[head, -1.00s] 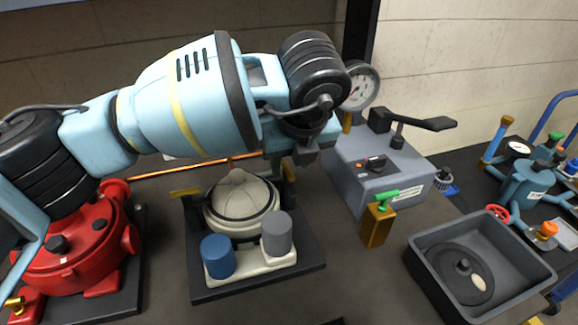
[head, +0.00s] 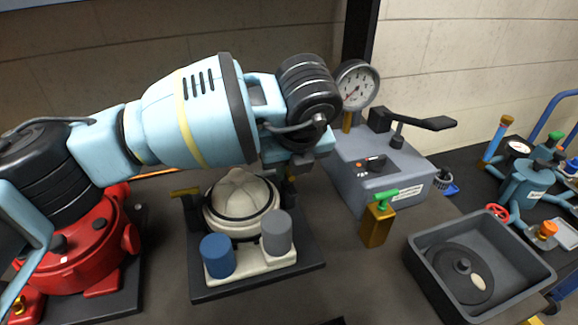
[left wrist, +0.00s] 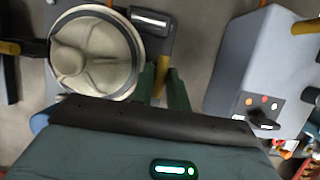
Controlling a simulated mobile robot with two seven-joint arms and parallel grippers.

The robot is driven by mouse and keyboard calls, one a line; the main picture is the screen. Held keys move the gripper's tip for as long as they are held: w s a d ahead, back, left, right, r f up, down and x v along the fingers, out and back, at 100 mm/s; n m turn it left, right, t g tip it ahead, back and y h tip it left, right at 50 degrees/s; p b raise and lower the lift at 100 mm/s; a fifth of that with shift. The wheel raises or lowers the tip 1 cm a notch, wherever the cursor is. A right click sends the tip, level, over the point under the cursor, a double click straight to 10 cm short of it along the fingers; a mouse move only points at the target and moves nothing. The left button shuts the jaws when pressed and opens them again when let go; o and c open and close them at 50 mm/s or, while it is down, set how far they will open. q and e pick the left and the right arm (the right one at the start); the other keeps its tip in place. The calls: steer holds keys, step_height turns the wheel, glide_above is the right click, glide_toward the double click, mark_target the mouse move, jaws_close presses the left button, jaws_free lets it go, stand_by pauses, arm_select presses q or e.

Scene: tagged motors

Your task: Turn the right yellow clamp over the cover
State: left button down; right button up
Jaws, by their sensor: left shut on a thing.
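The cream domed cover (head: 240,196) with a black ring sits on a dark square base in the head view; it also shows in the left wrist view (left wrist: 92,55). The left yellow clamp (head: 185,191) sticks out at the cover's left side. The right yellow clamp (left wrist: 160,82) is upright beside the cover's rim in the left wrist view, between the green fingers of my left gripper (left wrist: 163,84). My left gripper is shut on it. In the head view my left wrist largely hides that clamp. My right gripper is not in view.
Blue (head: 217,256) and grey (head: 276,232) cylinders stand in front of the cover. A red motor housing (head: 82,252) is at left. A grey gauge box (head: 378,165), a yellow block with a green handle (head: 377,222) and a dark tray (head: 420,256) are at right.

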arm_select(q)
steer(key=m+h, duration=0.1)
steer(key=m, duration=0.3)
steer(key=shift+a+m+h, duration=0.15)
steer(key=shift+m+h, duration=0.25)
steer(key=m+h, duration=0.1)
steer(key=m, duration=0.3)
steer(key=shift+a+h+p, duration=0.1)
steer(key=shift+h+p, duration=0.2)
steer(key=shift+h, duration=0.1)
steer(key=m+g+h, duration=0.1)
steer(key=m, duration=0.4)
steer(key=shift+w+a, duration=0.1)
steer(key=shift+w+m+g+h, duration=0.1)
steer(key=shift+m+g+h, duration=0.25)
steer(key=shift+m, duration=0.65)
steer(key=shift+m+g+h, duration=0.15)
steer(key=shift+m+g, duration=0.4)
steer(key=shift+m, duration=0.45)
steer(key=c, duration=1.4)
jaws_free()
steer(key=shift+o, duration=0.2)
steer(key=shift+r, duration=0.1)
